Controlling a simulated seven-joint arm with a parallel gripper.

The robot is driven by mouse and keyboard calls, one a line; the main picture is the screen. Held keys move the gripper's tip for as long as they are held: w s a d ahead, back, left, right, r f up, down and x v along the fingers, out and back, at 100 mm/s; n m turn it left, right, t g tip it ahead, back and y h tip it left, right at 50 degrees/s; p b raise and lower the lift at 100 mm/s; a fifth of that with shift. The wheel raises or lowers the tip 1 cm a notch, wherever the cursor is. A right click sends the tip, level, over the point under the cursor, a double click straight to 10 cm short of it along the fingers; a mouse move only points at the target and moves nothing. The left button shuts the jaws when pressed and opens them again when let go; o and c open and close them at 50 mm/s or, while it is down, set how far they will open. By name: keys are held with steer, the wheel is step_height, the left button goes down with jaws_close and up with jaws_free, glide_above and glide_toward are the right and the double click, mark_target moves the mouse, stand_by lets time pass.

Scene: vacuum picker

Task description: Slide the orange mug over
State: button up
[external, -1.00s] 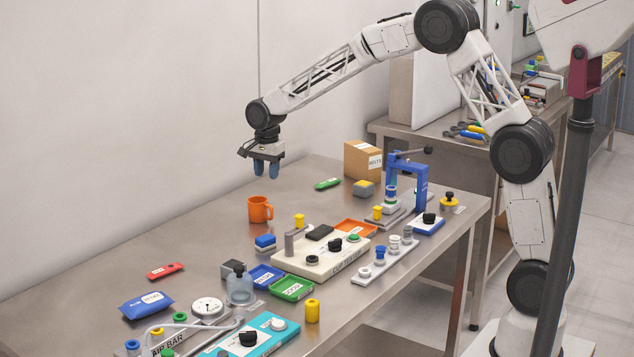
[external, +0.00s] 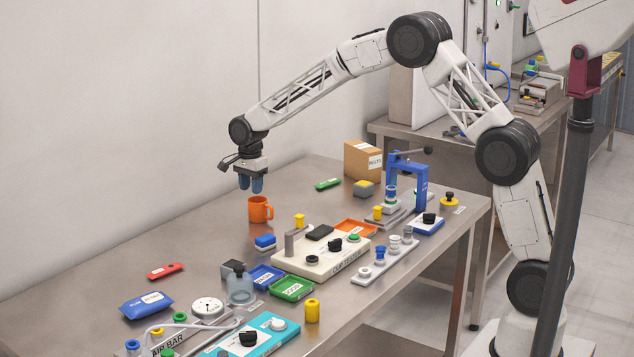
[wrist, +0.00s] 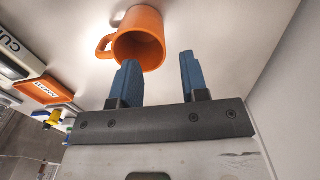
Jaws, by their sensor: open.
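The orange mug (external: 259,210) stands upright on the steel table toward the wall side, its handle to the right in the external view. My gripper (external: 250,190) hangs just above and slightly left of the mug, fingers pointing down. In the wrist view the mug (wrist: 139,38) shows its open mouth, with its handle to the left. The two blue fingers (wrist: 157,62) are apart with nothing between them, and the mug's rim lies beyond the left finger. The left finger overlaps part of the mug in that view.
A green marker (external: 328,184) and a cardboard box (external: 362,160) lie behind right. The table (external: 205,225) left of the mug is clear. The wall is close behind.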

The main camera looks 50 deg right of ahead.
mark_target(255, 207)
steer(key=shift+f, duration=0.1)
steer(key=shift+f, duration=3.8)
steer(key=shift+c, duration=0.3)
jaws_close()
